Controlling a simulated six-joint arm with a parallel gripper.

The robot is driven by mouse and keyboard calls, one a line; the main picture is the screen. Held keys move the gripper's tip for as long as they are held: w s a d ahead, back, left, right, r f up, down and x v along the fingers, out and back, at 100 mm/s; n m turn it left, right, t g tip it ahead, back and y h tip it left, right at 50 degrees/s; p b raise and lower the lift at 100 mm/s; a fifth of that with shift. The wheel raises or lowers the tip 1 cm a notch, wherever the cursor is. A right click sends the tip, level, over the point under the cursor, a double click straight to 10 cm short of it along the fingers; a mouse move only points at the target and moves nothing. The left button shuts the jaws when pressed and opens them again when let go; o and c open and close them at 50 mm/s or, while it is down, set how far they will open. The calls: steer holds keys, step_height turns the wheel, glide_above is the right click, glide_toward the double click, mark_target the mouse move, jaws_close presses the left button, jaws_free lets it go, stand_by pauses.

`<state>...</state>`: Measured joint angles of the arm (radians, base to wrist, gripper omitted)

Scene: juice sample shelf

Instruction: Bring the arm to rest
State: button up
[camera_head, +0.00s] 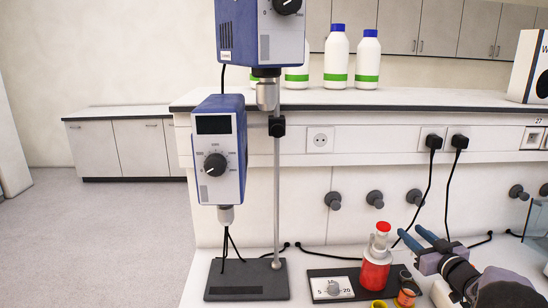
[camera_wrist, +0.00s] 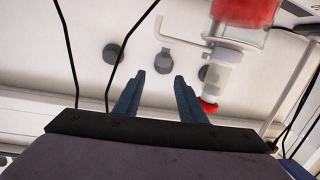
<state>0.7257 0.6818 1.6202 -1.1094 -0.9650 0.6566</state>
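My gripper (camera_head: 411,231) is at the lower right of the head view, to the right of a bottle of red liquid (camera_head: 375,274) with a clear top and red cap. Its two blue fingers point up and left. In the wrist view the fingers of my gripper (camera_wrist: 160,75) stand apart with nothing between them. The red bottle (camera_wrist: 222,62) shows upside down there, to the right of the fingers and apart from them.
A blue-and-white stirrer (camera_head: 220,150) hangs on a rod stand with a black base (camera_head: 247,280). A hotplate (camera_head: 332,286) and small jars (camera_head: 406,298) are low at the front. Black cables (camera_head: 430,180) hang behind my gripper. White bottles (camera_head: 337,58) stand on the shelf (camera_head: 420,97).

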steer(key=s+a+r+g+h+p, duration=0.3)
steer(key=a+r+g+h+p, duration=0.15)
steer(key=r+p, duration=0.45)
steer(key=s+a+f+g+y+p, duration=0.1)
steer(key=s+a+g, duration=0.3)
steer(key=s+a, duration=0.4)
steer(key=s+a+f+m+g+p, duration=0.1)
steer(key=s+a+f+g+p, duration=0.2)
steer(key=s+a, duration=0.4)
steer(key=s+a+f+m+g+y+p, duration=0.1)
steer(key=s+a+f+g, duration=0.3)
steer(key=s, duration=1.5)
steer(key=a+g+p, duration=0.1)
steer(key=a, duration=0.3)
steer(key=shift+s+a+f+y, duration=0.15)
steer(key=shift+s+a+y, duration=0.15)
steer(key=shift+a+y, duration=0.05)
step_height(320, 180, down, 5)
steer(key=b, duration=0.5)
steer(key=shift+f, duration=0.15)
